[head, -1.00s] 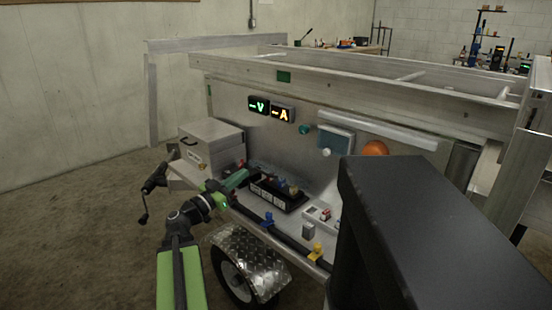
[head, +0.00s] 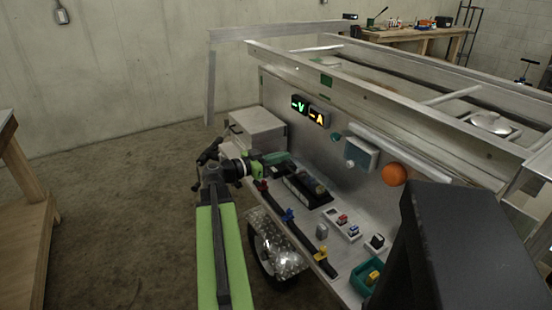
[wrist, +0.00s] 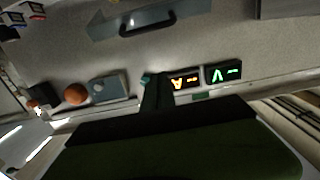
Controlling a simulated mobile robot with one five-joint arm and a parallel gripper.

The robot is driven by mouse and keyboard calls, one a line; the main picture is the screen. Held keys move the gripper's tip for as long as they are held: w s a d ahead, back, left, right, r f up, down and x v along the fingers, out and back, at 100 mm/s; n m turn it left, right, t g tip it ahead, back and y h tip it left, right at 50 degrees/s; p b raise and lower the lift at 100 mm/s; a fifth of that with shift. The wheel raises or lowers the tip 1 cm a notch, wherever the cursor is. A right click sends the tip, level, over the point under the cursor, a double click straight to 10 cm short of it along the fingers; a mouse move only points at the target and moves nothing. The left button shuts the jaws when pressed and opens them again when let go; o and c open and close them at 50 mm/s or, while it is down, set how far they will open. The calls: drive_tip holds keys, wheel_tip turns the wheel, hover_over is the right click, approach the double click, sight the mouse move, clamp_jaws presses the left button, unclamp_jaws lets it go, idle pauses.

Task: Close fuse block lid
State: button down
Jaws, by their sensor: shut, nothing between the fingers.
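The black fuse block (head: 301,191), with a row of light marks along it, sits on the trailer's side shelf. My gripper (head: 283,157) is just beyond its far left end, low over the shelf; I cannot tell if they touch. In the wrist view, which is upside down, my gripper (wrist: 155,80) is shut and empty, pointing at the trailer wall. A grey-blue panel with a black handle (wrist: 147,22) lies near the top of that view, apart from the fingers. It may be the fuse block lid; its hinge and tilt are not clear.
A grey box (head: 257,130) stands to the left of the block. Voltage and current displays (head: 310,110) are on the wall above. An orange ball-shaped knob (head: 394,174), white switch plate (head: 342,223) and teal bin (head: 370,280) are to the right.

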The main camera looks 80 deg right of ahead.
sight(305, 172)
drive_tip(key=x, duration=0.4)
drive_tip(key=shift+s, duration=0.1)
drive_tip(key=f+b, duration=0.2)
drive_tip(key=w+a+f+b, duration=0.1)
drive_tip(key=b, duration=0.1)
drive_tip(key=shift+f, duration=0.4)
